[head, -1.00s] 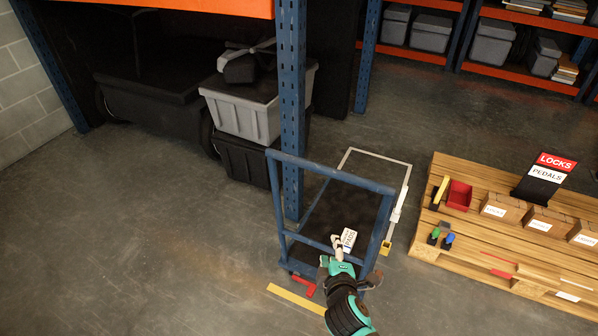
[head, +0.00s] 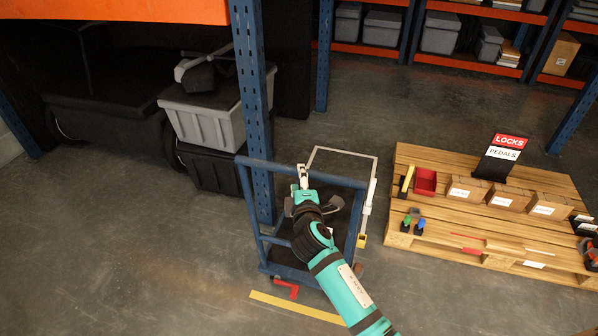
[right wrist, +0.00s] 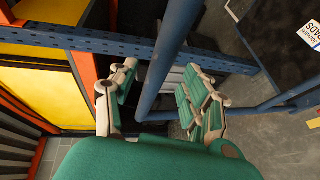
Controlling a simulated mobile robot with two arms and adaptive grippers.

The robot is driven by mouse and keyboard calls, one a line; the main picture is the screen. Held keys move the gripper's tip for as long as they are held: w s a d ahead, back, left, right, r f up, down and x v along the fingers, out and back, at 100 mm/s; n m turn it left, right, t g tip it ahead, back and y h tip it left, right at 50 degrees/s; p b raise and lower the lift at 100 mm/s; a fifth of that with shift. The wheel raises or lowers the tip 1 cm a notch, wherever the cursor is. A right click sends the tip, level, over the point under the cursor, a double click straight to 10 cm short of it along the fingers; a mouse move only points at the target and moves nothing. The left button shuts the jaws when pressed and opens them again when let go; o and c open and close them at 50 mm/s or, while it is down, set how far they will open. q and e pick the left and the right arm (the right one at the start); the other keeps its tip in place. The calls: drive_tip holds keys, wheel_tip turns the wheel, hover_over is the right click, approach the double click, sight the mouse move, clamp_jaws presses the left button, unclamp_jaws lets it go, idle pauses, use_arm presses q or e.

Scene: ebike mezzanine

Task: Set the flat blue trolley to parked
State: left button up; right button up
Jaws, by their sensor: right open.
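The flat blue trolley (head: 261,243) stands beside a blue rack post, with a blue tube handle frame at its near end and a dark deck. A red pedal-like part (head: 287,289) sits low at its near left corner. My right gripper (head: 303,178) is open at the handle's top bar. In the right wrist view a blue tube (right wrist: 172,55) of the handle lies between the spread fingers (right wrist: 160,100); I cannot tell whether they touch it. A white label (right wrist: 312,33) shows over the deck there. My arm hides part of the handle and deck. My left gripper is not in view.
A yellow floor strip (head: 295,307) lies in front of the trolley. The rack post (head: 252,110) rises close behind its left side, near stacked grey and black bins (head: 207,125). A wooden pallet (head: 480,235) with boxes stands right. Floor at left is clear.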

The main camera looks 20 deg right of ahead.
drive_tip(key=shift+x, duration=2.3)
drive_tip(key=shift+c, duration=0.2)
clamp_jaws()
